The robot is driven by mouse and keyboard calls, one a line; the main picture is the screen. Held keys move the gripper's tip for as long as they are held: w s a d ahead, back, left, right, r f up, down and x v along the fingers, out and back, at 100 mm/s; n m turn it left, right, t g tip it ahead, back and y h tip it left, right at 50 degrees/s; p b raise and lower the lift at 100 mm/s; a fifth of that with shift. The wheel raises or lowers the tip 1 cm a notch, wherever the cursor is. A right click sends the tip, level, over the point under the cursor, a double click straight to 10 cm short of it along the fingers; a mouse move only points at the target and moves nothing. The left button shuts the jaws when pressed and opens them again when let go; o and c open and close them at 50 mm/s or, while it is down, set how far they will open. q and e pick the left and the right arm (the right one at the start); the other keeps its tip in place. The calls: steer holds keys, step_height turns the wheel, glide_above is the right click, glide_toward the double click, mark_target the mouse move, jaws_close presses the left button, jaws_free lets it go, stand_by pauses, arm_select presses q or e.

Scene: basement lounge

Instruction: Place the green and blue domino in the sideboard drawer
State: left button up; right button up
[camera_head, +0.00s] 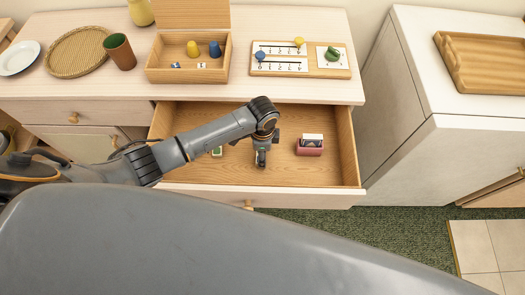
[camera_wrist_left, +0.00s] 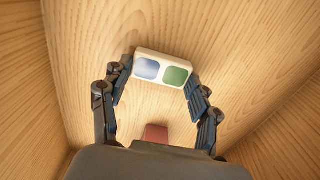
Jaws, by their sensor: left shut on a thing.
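The green and blue domino (camera_wrist_left: 162,70) is a white tile with one blue and one green square. In the left wrist view it sits between the two fingertips of my left gripper (camera_wrist_left: 161,78), which is shut on it. In the head view my left gripper (camera_head: 261,158) points down inside the open sideboard drawer (camera_head: 292,174), near the middle of its wooden floor. The domino cannot be made out there. Whether it touches the drawer floor is unclear. My right gripper is not in view.
A red box with a dark and white item (camera_head: 310,148) lies in the drawer, right of my gripper. A small green and white item (camera_head: 217,151) shows partly behind my arm. On the sideboard top stand an open wooden box (camera_head: 159,62), a game board (camera_head: 265,71) and a cup (camera_head: 121,54).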

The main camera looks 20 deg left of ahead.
arm_select(q)
steer(key=o, duration=0.9)
steer(key=shift+f, duration=0.1)
steer(key=shift+o, duration=0.2)
step_height(320, 180, up, 12)
steer(key=shift+r+p, duration=0.2)
steer(key=shift+p, duration=0.15)
